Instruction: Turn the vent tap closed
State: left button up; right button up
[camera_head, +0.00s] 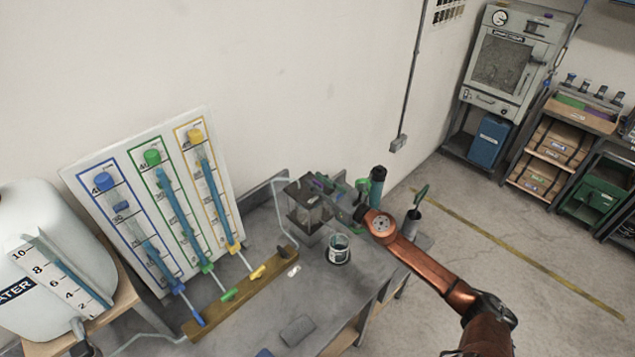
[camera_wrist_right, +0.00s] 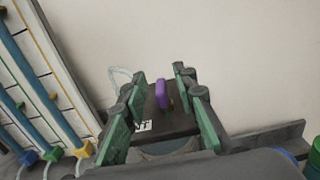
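The vent tap has a purple handle (camera_wrist_right: 162,95) that stands upright on a dark box (camera_wrist_right: 165,123), whose white label ends in "NT" in the right wrist view. My right gripper (camera_wrist_right: 159,82) is open, with one green-padded finger on each side of the handle and a gap on both sides. In the head view the box (camera_head: 303,190) is at the back of the grey bench, and my right gripper (camera_head: 338,190) reaches it from the right and partly covers it. The purple handle is small there. My left gripper is not in view.
A board with three coloured tubes (camera_head: 165,205) leans on the wall to the left, with a wooden rail of coloured taps (camera_head: 245,290) before it. A white water tank (camera_head: 45,270) stands far left.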

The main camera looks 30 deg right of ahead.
grip_shut()
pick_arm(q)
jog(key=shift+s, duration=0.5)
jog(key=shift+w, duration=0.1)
